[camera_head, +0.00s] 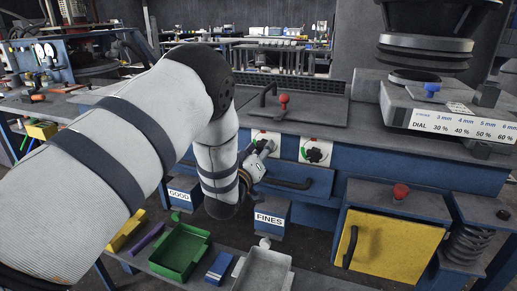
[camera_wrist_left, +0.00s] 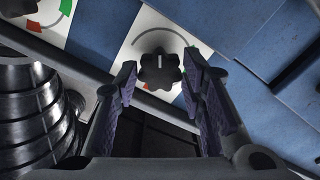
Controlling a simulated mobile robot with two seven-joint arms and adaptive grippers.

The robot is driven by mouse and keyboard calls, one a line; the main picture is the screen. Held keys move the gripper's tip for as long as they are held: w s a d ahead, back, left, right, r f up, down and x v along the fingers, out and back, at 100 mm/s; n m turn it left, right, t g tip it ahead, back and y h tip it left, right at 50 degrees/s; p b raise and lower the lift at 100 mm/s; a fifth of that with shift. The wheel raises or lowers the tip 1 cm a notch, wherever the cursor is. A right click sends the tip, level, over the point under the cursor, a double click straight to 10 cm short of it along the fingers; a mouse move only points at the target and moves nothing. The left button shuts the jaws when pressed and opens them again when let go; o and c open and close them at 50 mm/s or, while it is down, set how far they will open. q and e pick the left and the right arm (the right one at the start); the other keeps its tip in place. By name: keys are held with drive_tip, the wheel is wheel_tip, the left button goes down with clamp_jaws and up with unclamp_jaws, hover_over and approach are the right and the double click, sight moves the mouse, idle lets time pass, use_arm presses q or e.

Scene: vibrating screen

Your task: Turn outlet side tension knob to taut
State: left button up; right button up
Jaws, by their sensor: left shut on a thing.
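A black lobed knob (camera_wrist_left: 160,70) with a white mark sits on a white dial plate (camera_wrist_left: 135,42) with a grey arc and green and red parts. My left gripper (camera_wrist_left: 161,82) is shut on this knob, one purple-padded finger on each side. The white mark points up in the left wrist view. In the head view my left gripper (camera_head: 261,157) is at the left dial plate (camera_head: 262,136) on the blue machine front, and it hides most of that knob. A second black knob (camera_head: 316,151) on its own dial plate is just to the right. My right gripper is not in view.
A dark handle bar (camera_head: 290,184) is below the dials. A red-knobbed lever (camera_head: 284,101) stands on the machine top. FINES (camera_head: 270,219) and GOOD (camera_head: 180,195) outlets are below, near a green tray (camera_head: 180,252). A yellow door (camera_head: 380,245) is at the lower right.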

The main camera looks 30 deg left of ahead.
use_arm(q)
drive_tip(key=m+p, duration=0.1)
drive_tip(key=m, duration=0.5)
drive_tip(key=shift+r+m, duration=0.15)
drive_tip(key=shift+m, duration=0.15)
drive_tip(key=m, duration=0.5)
drive_tip(key=shift+p, duration=0.35)
drive_tip(key=m, duration=0.4)
drive_tip(key=shift+m, duration=1.8)
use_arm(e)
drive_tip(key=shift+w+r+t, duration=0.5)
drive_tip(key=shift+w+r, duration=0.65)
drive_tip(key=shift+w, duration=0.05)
use_arm(q)
drive_tip(key=o, duration=1.1)
